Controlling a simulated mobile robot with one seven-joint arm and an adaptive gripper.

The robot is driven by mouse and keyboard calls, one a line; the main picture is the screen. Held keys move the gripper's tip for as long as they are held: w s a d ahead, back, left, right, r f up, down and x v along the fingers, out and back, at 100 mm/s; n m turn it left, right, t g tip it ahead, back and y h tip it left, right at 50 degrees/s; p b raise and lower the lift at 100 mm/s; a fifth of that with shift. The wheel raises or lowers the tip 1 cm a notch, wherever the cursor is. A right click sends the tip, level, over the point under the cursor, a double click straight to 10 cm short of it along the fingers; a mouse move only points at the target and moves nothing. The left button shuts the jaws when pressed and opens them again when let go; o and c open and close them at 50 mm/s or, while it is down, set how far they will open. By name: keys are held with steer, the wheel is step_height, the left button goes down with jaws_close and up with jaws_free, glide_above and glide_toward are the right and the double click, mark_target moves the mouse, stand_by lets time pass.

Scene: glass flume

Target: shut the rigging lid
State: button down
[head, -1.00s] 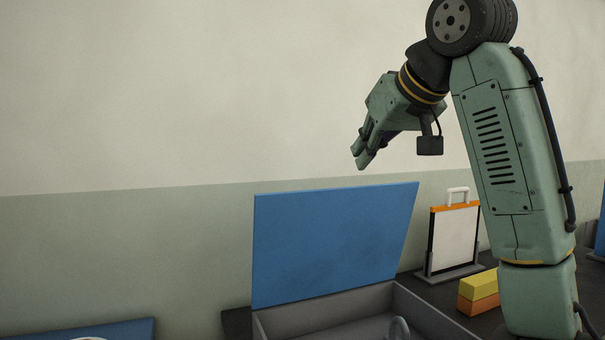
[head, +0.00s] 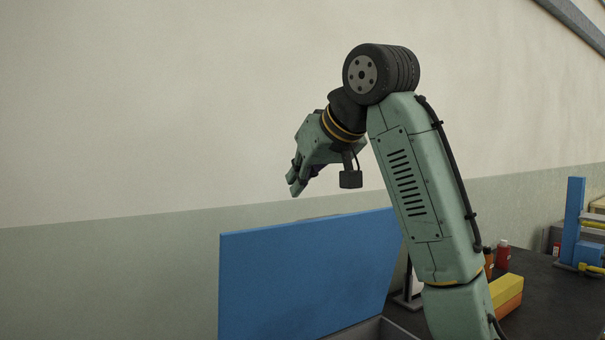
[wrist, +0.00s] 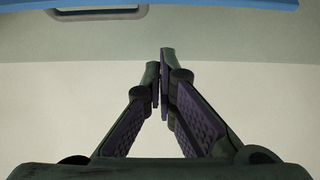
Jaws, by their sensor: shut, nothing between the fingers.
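The rigging lid (head: 305,275) is a flat blue panel standing raised at the back of a grey box (head: 375,330). Only a small part of the box shows at the bottom of the head view. My gripper (head: 294,190) is shut and empty, above the lid's top edge and apart from it in the picture. In the wrist view my gripper (wrist: 161,52) has its fingertips together against the pale wall. A blue edge (wrist: 220,3) crosses the top of that view, probably the lid.
A yellow and orange block (head: 506,293) lies on the dark bench right of my arm. Red bottles (head: 502,254) and a blue upright stand (head: 574,222) are farther right. The wall (head: 150,120) rises behind the lid.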

mark_target(297, 226)
steer(key=f, duration=0.1)
steer(key=w+f+p, duration=0.1)
steer(key=f, duration=0.1)
steer(key=a+f+p, duration=0.1)
steer(key=shift+w+f, duration=0.25)
steer(key=shift+w, duration=0.15)
steer(key=shift+s+d+f, duration=0.1)
steer(key=shift+s+f, duration=0.1)
steer(key=shift+s, duration=0.2)
steer(key=shift+f, duration=0.1)
